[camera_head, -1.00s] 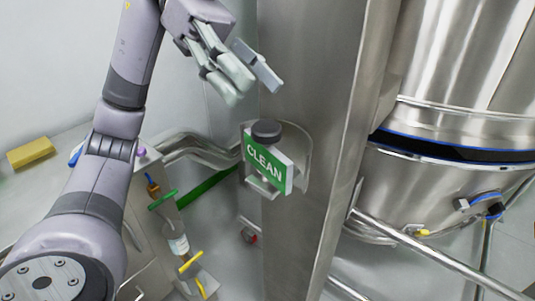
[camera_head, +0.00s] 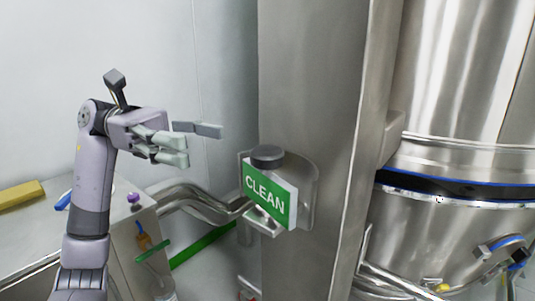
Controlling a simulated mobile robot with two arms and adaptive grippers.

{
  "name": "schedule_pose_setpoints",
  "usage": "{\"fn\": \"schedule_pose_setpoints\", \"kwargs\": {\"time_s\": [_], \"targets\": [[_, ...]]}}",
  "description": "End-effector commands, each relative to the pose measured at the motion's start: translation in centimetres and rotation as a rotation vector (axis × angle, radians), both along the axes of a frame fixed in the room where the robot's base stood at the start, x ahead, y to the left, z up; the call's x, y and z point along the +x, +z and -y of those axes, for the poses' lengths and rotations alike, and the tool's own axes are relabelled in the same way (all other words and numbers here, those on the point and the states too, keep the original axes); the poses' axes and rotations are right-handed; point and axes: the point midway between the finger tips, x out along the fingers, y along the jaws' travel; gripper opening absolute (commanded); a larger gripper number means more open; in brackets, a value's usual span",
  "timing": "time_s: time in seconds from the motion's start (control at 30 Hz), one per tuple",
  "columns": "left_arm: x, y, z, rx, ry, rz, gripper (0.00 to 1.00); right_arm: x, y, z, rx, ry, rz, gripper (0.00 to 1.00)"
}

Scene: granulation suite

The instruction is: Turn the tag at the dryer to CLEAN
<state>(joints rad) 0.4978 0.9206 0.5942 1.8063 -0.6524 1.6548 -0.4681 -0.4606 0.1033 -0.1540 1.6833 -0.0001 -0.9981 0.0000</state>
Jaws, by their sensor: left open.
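The tag (camera_head: 265,194) is a green plate with white letters reading CLEAN on the face toward me. It hangs on a bracket under a dark round knob (camera_head: 267,156) on the steel column (camera_head: 312,90). My left gripper (camera_head: 203,143) is open and empty. It is up and to the left of the tag, apart from it, with its fingers pointing right toward the column. The back face of the tag is hidden. My right gripper is not in view.
The steel dryer vessel (camera_head: 460,120) with a dark blue-edged band stands right of the column. Curved pipes (camera_head: 205,200) run between cabinet and column.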

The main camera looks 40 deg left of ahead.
Motion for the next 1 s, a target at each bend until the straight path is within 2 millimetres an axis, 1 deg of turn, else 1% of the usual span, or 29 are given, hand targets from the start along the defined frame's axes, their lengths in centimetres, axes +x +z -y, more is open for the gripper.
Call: {"fn": "schedule_pose_setpoints", "kwargs": {"time_s": [0.03,0.3,0.4,0.5,0.6,0.7,1.0], "targets": [[0.1,0.0,1.2,0.002,-0.003,0.001,0.55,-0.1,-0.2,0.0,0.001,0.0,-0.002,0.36],[0.8,0.1,7.1,0.001,-0.004,0.001,0.55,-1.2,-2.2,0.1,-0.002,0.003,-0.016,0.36],[1.1,0.1,8.9,0.001,-0.004,0.002,0.55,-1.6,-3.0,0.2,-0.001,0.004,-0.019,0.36],[1.3,0.1,10.4,0.001,-0.003,0.0,0.55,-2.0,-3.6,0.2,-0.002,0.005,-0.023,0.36],[1.5,0.1,11.4,0.001,-0.001,-0.001,0.55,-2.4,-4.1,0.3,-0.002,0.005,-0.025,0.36],[1.6,0.1,11.9,0.0,-0.002,0.0,0.55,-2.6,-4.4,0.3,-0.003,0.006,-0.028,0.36],[1.6,0.0,12.1,0.0,0.0,-0.001,0.55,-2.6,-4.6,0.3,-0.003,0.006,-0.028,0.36]]}}
